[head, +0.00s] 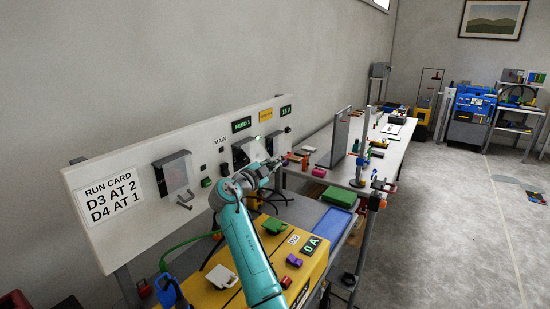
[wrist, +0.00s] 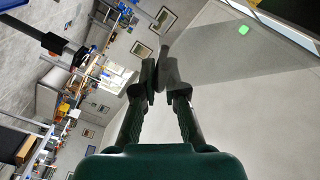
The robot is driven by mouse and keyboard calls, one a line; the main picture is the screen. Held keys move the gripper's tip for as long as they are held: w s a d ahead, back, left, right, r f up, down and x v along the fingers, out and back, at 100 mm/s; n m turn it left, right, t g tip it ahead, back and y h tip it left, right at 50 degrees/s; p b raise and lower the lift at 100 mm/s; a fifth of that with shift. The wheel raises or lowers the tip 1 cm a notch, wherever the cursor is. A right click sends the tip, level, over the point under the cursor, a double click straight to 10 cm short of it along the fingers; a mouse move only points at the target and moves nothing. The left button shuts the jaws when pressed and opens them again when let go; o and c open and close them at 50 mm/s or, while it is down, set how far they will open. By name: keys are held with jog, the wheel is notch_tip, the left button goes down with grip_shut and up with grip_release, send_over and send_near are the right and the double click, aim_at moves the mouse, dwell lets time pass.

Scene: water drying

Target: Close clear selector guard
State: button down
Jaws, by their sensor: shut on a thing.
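The guard appears to stand out at an angle from the board. My wrist and fingers partly hide the selector behind it in the head view.
Another grey box with a cover (head: 175,172) and a hook is on the board to the left.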

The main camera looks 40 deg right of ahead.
jog(key=shift+w+a+f+m, duration=0.2)
jog(key=shift+w+f+m, duration=0.4)
jog(key=shift+f, duration=0.25)
jog(key=shift+w+a+f+m, duration=0.2)
jog(key=shift+w+f+m, duration=0.35)
jog(key=shift+f, duration=0.4)
jog(key=c, duration=1.3)
grip_release()
jog(key=v, duration=1.2)
